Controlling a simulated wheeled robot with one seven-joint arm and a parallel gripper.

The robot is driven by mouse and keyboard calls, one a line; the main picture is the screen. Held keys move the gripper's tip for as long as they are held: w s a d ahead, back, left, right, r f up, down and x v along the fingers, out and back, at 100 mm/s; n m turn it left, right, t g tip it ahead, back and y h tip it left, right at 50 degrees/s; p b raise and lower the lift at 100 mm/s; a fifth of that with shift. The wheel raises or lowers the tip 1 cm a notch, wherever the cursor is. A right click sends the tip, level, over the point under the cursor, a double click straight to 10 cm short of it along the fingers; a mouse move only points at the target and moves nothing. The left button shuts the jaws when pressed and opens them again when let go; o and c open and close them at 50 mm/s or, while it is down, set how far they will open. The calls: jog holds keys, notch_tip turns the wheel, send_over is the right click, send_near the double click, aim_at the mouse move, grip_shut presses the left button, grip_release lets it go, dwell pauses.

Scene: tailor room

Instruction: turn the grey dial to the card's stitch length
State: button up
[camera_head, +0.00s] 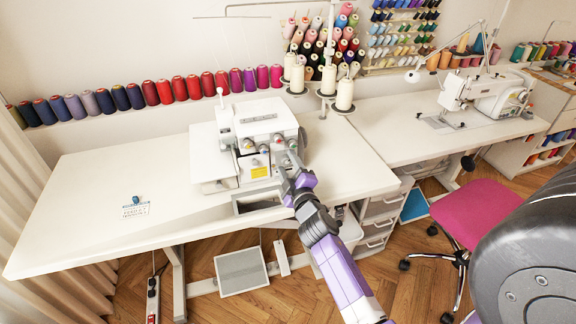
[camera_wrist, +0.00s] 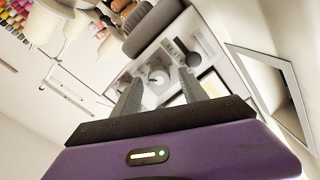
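The white sewing machine (camera_head: 268,122) stands on the white table, with several small knobs on its front. A small printed card (camera_head: 136,210) lies on the table to the left; its writing is too small to read. My gripper (camera_head: 286,164) reaches up to the machine's right front. In the wrist view my gripper (camera_wrist: 160,76) has its two grey fingers apart. A round pale-grey dial (camera_wrist: 158,78) shows between the fingertips on the machine's face. I cannot tell whether the fingers touch it, and its markings are not readable.
A small blue object (camera_head: 137,200) sits at the card's top. White thread cones (camera_head: 328,80) stand behind the machine. A rectangular opening (camera_head: 257,203) lies in the table before it. The left of the white table (camera_head: 80,220) is mostly clear. A pink chair (camera_head: 477,214) stands right.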

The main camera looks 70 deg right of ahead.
jog(key=b+v, duration=0.2)
jog(key=v, duration=0.4)
jog(key=shift+s+a+f, duration=0.1)
jog(key=shift+s+a, duration=0.55)
jog(key=shift+a, duration=0.05)
